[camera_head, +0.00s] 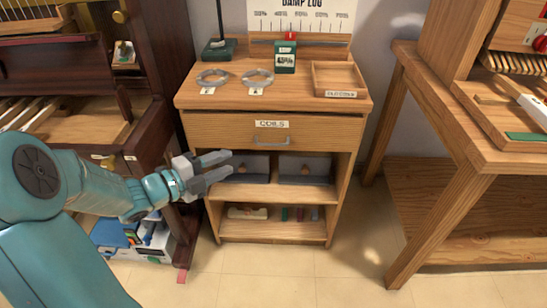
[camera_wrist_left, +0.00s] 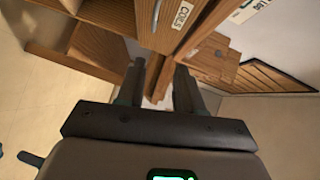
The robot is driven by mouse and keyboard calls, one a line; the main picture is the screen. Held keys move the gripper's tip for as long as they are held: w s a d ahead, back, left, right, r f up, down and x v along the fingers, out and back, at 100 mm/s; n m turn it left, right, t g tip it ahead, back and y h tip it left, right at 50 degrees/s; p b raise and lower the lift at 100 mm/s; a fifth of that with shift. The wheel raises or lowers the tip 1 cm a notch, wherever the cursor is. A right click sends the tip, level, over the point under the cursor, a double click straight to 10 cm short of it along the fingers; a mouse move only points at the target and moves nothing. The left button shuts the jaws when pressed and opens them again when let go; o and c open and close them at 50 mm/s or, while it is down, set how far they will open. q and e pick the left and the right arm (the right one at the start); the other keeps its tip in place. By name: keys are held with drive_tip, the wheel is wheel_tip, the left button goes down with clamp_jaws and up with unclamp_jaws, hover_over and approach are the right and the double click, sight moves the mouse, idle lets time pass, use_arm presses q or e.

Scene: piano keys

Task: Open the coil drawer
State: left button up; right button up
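The coil drawer (camera_head: 229,131) is shut in the top of a wooden cabinet. A "COILS" label (camera_head: 271,124) is on its front, with a grey bar handle (camera_head: 271,142) below the label. My left gripper (camera_head: 230,166) is open and empty. In the head view it appears left of the handle and a little lower, apart from it. In the left wrist view the gripper (camera_wrist_left: 160,80) shows two spread dark fingers, with the COILS label (camera_wrist_left: 181,15) above them. My right gripper is in neither view.
Two coil rings (camera_head: 258,77), a red-and-green device (camera_head: 285,57) and a small wooden tray (camera_head: 339,77) are on the cabinet top. Open shelves (camera_head: 271,190) lie below the drawer. A dark piano (camera_head: 165,75) stands left; a wooden bench (camera_head: 430,110) stands right. Floor in front is clear.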

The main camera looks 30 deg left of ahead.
use_arm(q)
drive_tip(key=a+f+b+x, duration=0.1)
drive_tip(key=b+x, duration=0.2)
drive_tip(key=x, duration=1.2)
drive_tip(key=shift+w+a+f+y+b, duration=0.3)
drive_tip(key=shift+w+f+b, duration=0.05)
drive_tip(key=shift+f, duration=0.05)
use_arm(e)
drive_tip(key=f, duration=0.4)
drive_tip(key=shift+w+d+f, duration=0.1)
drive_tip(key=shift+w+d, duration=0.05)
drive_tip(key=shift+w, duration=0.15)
use_arm(q)
clamp_jaws()
